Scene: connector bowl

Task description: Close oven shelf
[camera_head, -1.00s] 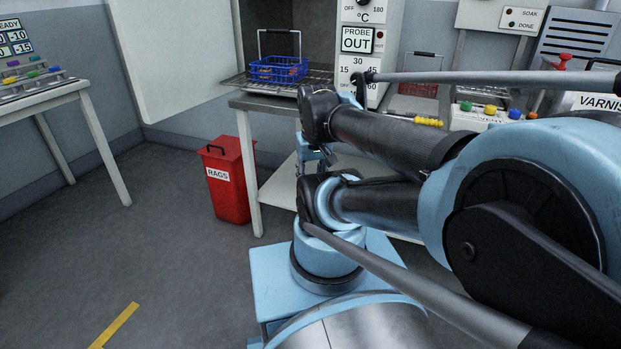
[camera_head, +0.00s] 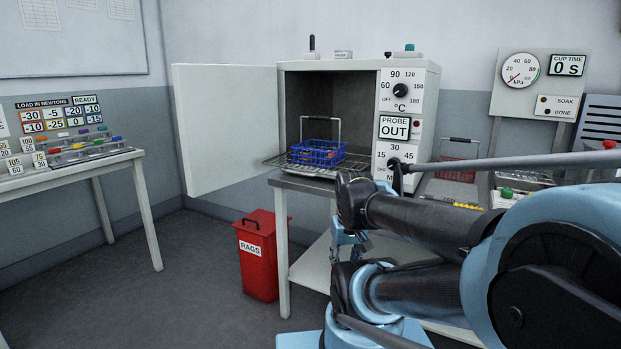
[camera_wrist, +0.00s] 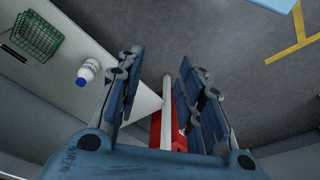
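The oven (camera_head: 354,75) stands on a bench at the middle of the head view, its white door (camera_head: 225,125) swung wide open to the left. The wire oven shelf (camera_head: 285,163) sticks out of the chamber's front. A blue wire basket with an upright handle (camera_head: 318,153) sits on it. My gripper (camera_head: 346,240) is low in front of the bench, below the shelf and apart from it, partly hidden by my arm. In the wrist view my gripper (camera_wrist: 161,62) has its fingers spread with nothing held between them. The oven shelf is not recognisable in the wrist view.
A red RAGS bin (camera_head: 258,265) stands on the floor left of the bench. A table with coloured weights (camera_head: 145,165) is at the left. A green basket (camera_wrist: 37,36) and a white bottle (camera_wrist: 88,70) show in the wrist view. Floor between table and bin is clear.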

